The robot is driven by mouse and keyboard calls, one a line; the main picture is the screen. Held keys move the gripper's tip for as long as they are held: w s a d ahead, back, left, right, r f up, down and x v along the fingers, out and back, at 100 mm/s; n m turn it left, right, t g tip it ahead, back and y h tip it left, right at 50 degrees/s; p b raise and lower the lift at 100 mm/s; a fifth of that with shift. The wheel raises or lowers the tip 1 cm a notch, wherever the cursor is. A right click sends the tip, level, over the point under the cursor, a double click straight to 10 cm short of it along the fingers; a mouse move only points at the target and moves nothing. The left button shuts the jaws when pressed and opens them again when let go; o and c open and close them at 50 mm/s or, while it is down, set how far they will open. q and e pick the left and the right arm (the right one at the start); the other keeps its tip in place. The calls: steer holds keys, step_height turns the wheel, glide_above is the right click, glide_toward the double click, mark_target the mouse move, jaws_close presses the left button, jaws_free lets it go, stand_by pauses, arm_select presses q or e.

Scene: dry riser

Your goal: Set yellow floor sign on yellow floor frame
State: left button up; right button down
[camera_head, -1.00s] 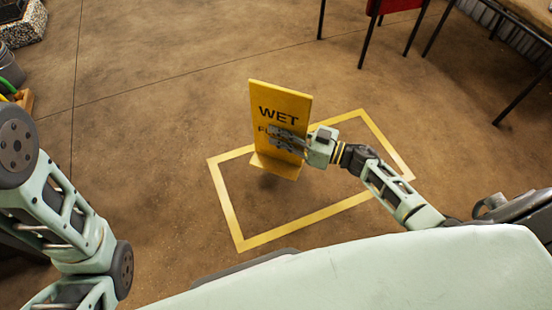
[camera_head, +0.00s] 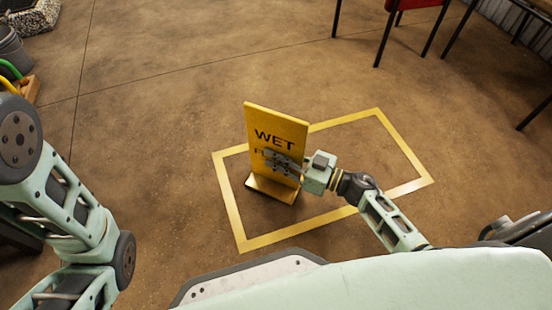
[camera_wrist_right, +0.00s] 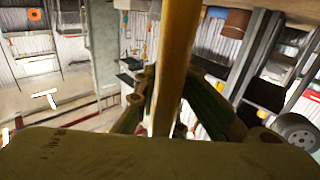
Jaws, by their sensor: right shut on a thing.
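The yellow floor sign (camera_head: 274,128), with "WET" in dark letters, stands upright in the head view. Its foot (camera_head: 270,188) appears at or just above the floor, within the left part of the yellow floor frame (camera_head: 228,199); I cannot tell whether it touches. My right gripper (camera_head: 283,163) is shut on the sign's panel and covers most of its lower word. In the right wrist view, the sign's panel (camera_wrist_right: 177,70) runs edge-on between the fingers. My left arm shows at the left of the head view, but its gripper is out of view.
A red chair (camera_head: 414,4) with dark legs and a table stand at the top right. A grey bucket (camera_head: 13,50) and a stone-sided planter (camera_head: 38,18) are at the top left. The floor around the frame is clear.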

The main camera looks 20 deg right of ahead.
steer(key=shift+r, duration=0.1)
steer(key=c, duration=1.8)
jaws_free()
steer(key=shift+f, duration=0.2)
steer(key=shift+c, duration=0.2)
steer(key=shift+r, duration=0.15)
steer(key=p+v, duration=0.6)
steer(key=v, duration=0.6)
